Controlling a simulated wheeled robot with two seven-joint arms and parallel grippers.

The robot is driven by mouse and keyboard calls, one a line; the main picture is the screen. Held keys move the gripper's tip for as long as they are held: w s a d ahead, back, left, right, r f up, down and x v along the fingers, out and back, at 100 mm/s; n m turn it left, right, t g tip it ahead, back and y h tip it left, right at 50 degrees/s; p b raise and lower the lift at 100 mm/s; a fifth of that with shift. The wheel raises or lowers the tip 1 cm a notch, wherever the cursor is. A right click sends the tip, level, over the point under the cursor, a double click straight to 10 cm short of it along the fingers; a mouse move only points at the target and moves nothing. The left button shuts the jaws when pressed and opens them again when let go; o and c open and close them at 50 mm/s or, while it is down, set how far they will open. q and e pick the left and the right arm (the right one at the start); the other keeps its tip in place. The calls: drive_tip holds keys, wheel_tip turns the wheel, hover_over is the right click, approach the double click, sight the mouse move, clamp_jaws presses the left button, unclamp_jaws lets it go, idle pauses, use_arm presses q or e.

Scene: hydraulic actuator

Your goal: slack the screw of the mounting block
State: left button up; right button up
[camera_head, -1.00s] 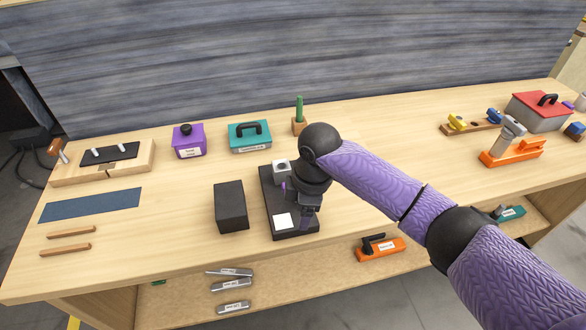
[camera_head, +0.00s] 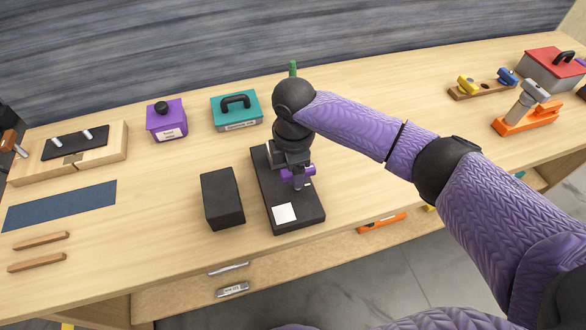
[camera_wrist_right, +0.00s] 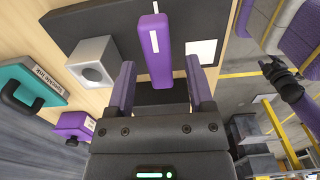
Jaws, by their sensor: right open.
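The mounting block's black base plate (camera_head: 305,212) lies on the bench and carries a white label (camera_head: 285,213). A grey block with a round hole (camera_wrist_right: 92,62) shows on it in the right wrist view. A purple bar with a white line (camera_wrist_right: 152,48), which looks like the screw's handle, stands out from the plate. My right gripper (camera_head: 297,178) is above the plate. Its two purple fingers (camera_wrist_right: 158,84) are open on either side of the bar's line, with visible gaps. The screw itself is hidden. A dark end of what looks like my left arm (camera_wrist_right: 288,88) shows at the right wrist view's edge.
A black box (camera_head: 222,198) stands just left of the plate. A purple box (camera_head: 167,120) and a teal box (camera_head: 237,110) are behind it. An orange tool (camera_head: 525,116) and a red-lidded box (camera_head: 550,68) are at the right. The bench right of the plate is clear.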

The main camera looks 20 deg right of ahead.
drive_tip(key=shift+f, duration=0.15)
clamp_jaws()
idle(0.4)
drive_tip(key=n+p, duration=0.2)
drive_tip(key=n, duration=0.1)
drive_tip(key=shift+s+r+p, duration=0.15)
drive_tip(key=shift+r+p, duration=0.05)
drive_tip(key=shift+p, duration=0.1)
drive_tip(key=n+p, duration=0.1)
drive_tip(key=n, duration=0.3)
drive_tip(key=shift+s+d+f+n+p, duration=0.1)
drive_tip(key=shift+s+n+p, duration=0.05)
drive_tip(key=shift+n+p, duration=0.25)
drive_tip(key=n, duration=0.4)
drive_tip(key=shift+s+d+p, duration=0.1)
drive_tip(key=shift+p, duration=0.3)
drive_tip(key=shift+d+f+n, duration=0.1)
drive_tip(key=shift+n, duration=1.25)
drive_tip(key=shift+d+n, duration=0.1)
drive_tip(key=shift+n, duration=1.25)
